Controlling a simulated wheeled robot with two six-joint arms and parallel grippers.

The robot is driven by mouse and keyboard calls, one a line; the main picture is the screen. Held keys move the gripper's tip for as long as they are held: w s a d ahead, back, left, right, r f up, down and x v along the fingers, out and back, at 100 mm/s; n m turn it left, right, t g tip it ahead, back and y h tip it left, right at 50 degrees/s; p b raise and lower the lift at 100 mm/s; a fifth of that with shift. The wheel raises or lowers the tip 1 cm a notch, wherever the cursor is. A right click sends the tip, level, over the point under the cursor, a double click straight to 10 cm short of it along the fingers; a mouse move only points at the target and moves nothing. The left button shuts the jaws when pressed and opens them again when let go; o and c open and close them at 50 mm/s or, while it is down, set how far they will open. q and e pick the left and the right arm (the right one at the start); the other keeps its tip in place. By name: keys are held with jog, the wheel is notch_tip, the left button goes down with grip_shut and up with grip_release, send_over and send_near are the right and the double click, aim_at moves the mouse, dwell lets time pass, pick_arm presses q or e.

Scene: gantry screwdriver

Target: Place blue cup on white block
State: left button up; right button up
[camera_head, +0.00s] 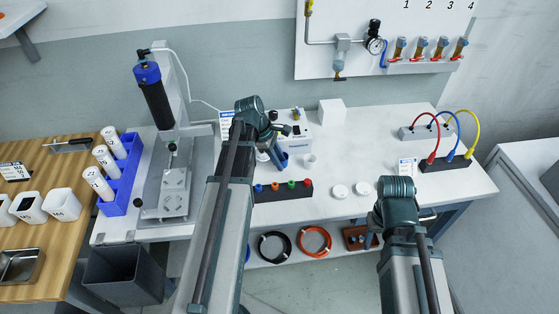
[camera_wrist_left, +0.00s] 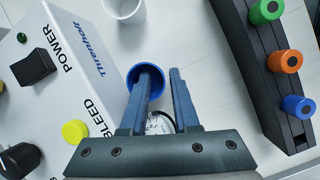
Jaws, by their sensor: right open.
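The blue cup (camera_wrist_left: 133,78) stands mouth-up beside the labelled device in the left wrist view. My left gripper (camera_wrist_left: 163,72) is at the cup, with a gap between its fingers. One finger overlaps the cup's mouth and the other is outside its right side. In the head view, the left gripper (camera_head: 280,152) points down at the table, and I cannot separate cup from fingers there. The white block (camera_head: 332,112) stands at the back of the table, right of the left gripper. My right gripper (camera_head: 428,216) is open near the front right edge, mostly hidden by its wrist.
The device (camera_wrist_left: 60,80) with knobs is close left of the cup. A white cup (camera_wrist_left: 124,8) stands nearby. A black strip with coloured knobs (camera_head: 283,190) lies in front. Two white discs (camera_head: 340,191) lie to the right. The table between block and discs is mostly clear.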

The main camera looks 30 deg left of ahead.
pick_arm(q)
jog(key=shift+o, duration=0.4)
jog(key=shift+r, duration=0.15)
jog(key=shift+a+r+p, duration=0.15)
jog(key=shift+r+p, duration=0.4)
jog(key=shift+p, duration=0.2)
jog(key=p+v, duration=1)
jog(key=shift+a+r, duration=0.2)
jog(key=shift+r, duration=0.15)
jog(key=shift+s, duration=0.15)
